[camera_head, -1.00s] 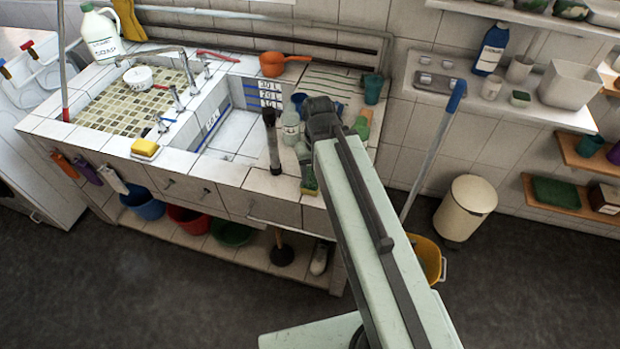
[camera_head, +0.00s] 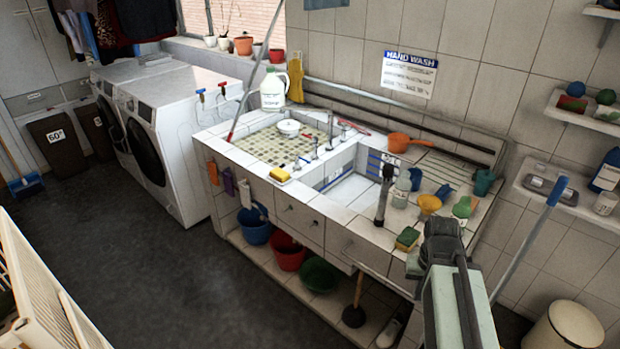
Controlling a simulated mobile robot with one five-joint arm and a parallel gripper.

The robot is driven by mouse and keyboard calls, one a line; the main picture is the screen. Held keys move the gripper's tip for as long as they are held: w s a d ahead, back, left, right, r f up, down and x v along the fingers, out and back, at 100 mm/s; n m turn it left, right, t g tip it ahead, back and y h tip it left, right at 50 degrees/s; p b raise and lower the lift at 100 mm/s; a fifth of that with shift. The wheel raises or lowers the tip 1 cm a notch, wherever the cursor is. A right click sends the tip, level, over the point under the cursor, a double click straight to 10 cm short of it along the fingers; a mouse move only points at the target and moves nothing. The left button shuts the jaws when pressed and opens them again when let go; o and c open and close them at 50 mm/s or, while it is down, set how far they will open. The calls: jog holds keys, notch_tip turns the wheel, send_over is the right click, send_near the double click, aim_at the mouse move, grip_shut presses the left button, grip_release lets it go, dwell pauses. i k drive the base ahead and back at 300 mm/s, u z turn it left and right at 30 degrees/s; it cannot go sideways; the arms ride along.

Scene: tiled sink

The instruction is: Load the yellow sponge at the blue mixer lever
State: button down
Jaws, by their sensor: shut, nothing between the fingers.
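The yellow sponge (camera_head: 280,174) lies on the tiled front rim of the sink unit, left of the middle. The small blue mixer lever (camera_head: 298,166) is just right of and behind it, by the chrome taps between the two basins; a narrow gap seems to separate them. A second sponge, green and yellow (camera_head: 407,238), lies on the right front of the counter. My gripper (camera_head: 413,266) is beside and in front of that second sponge, well right of the yellow one. It is shut and empty; its fingertips are small and hard to make out.
A mosaic basin (camera_head: 265,148) is at left. The floor (camera_head: 200,290) in front of the unit is mostly clear.

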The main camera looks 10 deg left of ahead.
aim_at(296, 156)
jog(key=z, duration=0.1)
jog(key=k, duration=0.25)
jog(key=u, duration=0.95)
jog(key=i, duration=1.75)
jog(key=u, duration=0.7)
jog(key=i, duration=0.65)
